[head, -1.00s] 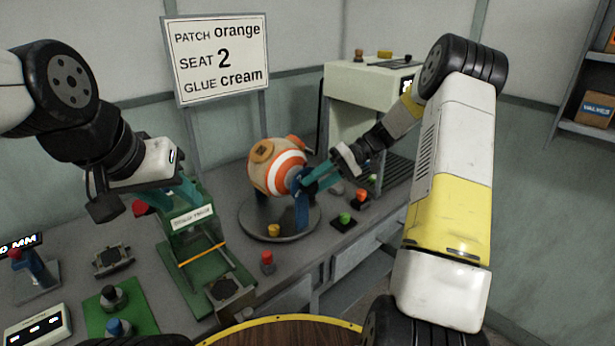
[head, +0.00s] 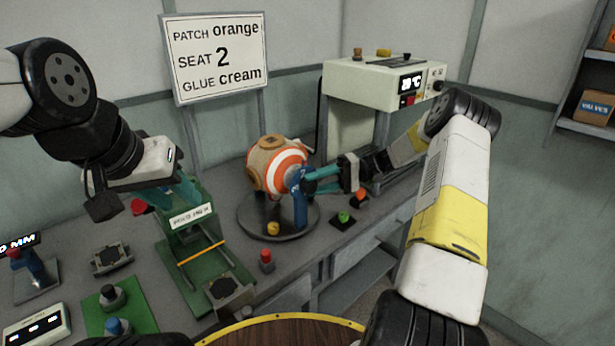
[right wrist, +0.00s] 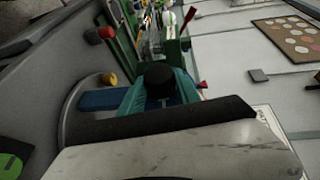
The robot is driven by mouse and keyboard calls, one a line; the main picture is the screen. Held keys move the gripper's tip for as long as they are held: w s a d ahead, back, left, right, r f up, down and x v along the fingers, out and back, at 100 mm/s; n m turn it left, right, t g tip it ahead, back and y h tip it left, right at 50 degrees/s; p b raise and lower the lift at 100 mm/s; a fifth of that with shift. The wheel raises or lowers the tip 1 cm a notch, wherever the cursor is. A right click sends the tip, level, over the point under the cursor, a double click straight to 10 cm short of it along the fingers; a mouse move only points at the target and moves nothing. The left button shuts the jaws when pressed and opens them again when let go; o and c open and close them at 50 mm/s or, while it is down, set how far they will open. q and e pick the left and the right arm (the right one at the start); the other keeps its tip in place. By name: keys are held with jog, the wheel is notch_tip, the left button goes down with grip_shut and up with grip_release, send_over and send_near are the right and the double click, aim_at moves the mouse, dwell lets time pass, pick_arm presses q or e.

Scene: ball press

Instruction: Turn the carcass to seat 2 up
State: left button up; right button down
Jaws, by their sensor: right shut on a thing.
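The carcass (head: 267,175) is a tan ball with orange and white rings and brown round seats. It sits in a blue stand (head: 300,208) on a round grey turntable (head: 255,225). A brown seat (head: 270,142) is near its top; I cannot read a number on it. My right gripper (head: 312,180) is at the right side of the carcass. In the right wrist view its teal fingers are shut on a black knob (right wrist: 158,80). My left gripper (head: 182,192) is over the green press frame (head: 195,255), its fingertips partly hidden.
A sign (head: 218,58) reads patch orange, seat 2, glue cream. A cream machine (head: 365,90) stands behind on the right. A red button (head: 266,258), a green button (head: 343,217) and an orange button (head: 361,196) stand near the bench front.

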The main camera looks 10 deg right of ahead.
jog(key=shift+f+m+y, duration=0.15)
jog(key=shift+m+y, duration=0.15)
jog(key=shift+y, duration=0.4)
dwell(0.3)
jog(key=c, duration=0.9)
grip_release()
jog(key=shift+o, duration=0.2)
jog(key=w+d, duration=0.1)
jog(key=d, duration=0.6)
jog(key=shift+w+d, duration=0.25)
jog(key=shift+d, duration=0.1)
jog(key=shift+d, duration=0.15)
